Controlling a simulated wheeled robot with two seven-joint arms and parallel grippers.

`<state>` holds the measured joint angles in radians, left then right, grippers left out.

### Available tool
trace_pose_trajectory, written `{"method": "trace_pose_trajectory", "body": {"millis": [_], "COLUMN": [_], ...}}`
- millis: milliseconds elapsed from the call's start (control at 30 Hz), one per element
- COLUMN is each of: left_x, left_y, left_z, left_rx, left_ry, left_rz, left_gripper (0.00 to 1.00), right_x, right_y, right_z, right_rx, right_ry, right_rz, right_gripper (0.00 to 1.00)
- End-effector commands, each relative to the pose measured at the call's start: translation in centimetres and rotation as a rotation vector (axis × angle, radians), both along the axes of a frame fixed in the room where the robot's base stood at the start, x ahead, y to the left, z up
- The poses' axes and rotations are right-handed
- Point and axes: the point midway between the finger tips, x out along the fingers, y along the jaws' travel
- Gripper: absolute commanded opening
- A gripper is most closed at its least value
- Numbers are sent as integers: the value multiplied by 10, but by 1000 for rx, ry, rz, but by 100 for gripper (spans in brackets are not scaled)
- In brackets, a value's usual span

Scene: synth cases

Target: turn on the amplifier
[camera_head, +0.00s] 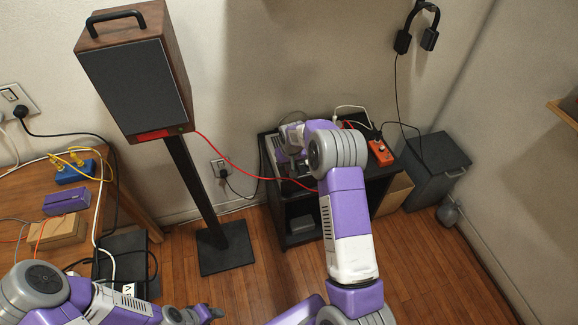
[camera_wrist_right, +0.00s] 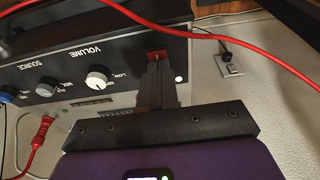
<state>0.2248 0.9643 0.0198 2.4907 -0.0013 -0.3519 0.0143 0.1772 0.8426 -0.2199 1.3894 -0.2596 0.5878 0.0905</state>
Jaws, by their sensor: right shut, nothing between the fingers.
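The amplifier (camera_wrist_right: 120,62) shows in the right wrist view as a black front panel, seen upside down, with white VOLUME and SOURCE lettering. It has a white volume knob (camera_wrist_right: 97,76) and a red switch (camera_wrist_right: 158,55). My right gripper (camera_wrist_right: 159,68) is shut and empty. Its fingertips are at the red switch and hide part of it; I cannot tell whether they touch it. In the head view my right arm reaches over the black rack and hides most of the amplifier. My left gripper (camera_head: 207,313) is low at the left, too small to tell its jaws.
A wooden speaker (camera_head: 135,80) stands on a black stand left of the rack (camera_head: 298,238). A red cable (camera_head: 240,168) runs from it to the rack and crosses near my right gripper. An orange box (camera_head: 380,152) sits on the rack's right. A wooden table is at left.

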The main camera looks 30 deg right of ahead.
Motion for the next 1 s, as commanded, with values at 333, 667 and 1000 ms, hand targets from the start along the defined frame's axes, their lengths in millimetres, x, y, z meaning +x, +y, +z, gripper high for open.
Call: {"method": "trace_pose_trajectory", "body": {"millis": [333, 667, 1000], "left_x": [0, 0, 0], "left_y": [0, 0, 0], "left_z": [11, 39, 49], "left_rx": [0, 0, 0], "left_ry": [0, 0, 0], "left_rz": [0, 0, 0], "left_gripper": [49, 49, 49], "right_x": [-1, -22, -46], "right_y": [1, 6, 12], "right_z": [17, 83, 125], "right_rx": [0, 0, 0], "right_ry": [-1, -2, 0], "right_rz": [0, 0, 1], "right_gripper": [0, 0, 0]}}
